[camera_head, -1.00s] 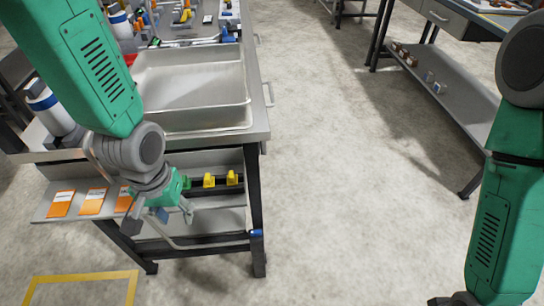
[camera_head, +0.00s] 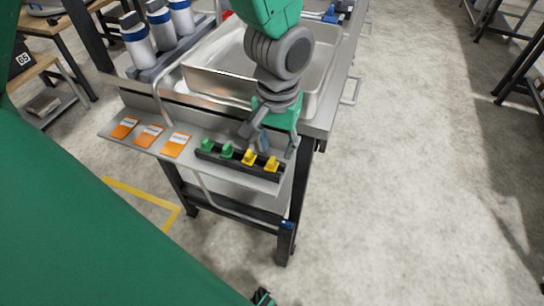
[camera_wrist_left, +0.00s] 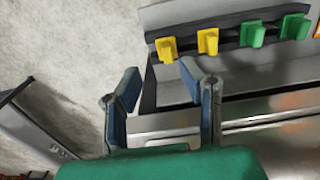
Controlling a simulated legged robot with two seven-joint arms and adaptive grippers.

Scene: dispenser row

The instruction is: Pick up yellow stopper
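Two yellow stoppers (camera_head: 249,157) (camera_head: 271,164) stand side by side at the right end of a dark rack on the side shelf. In the left wrist view, the yellow stoppers (camera_wrist_left: 167,49) (camera_wrist_left: 208,41) are beyond my fingertips, at the top middle. My left gripper (camera_head: 268,142) hangs just behind the rack in the head view, close to the yellow stoppers. In the left wrist view the left gripper (camera_wrist_left: 160,72) has its two blue-padded fingers apart with nothing between them. My right gripper cannot be made out.
Two green stoppers (camera_head: 207,144) (camera_head: 226,151) share the rack (camera_head: 237,163). Orange-and-white cards (camera_head: 150,135) lie left of it on the shelf. A metal basin (camera_head: 217,87) and white-blue bottles (camera_head: 160,26) are behind. Open floor (camera_head: 400,200) lies to the right.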

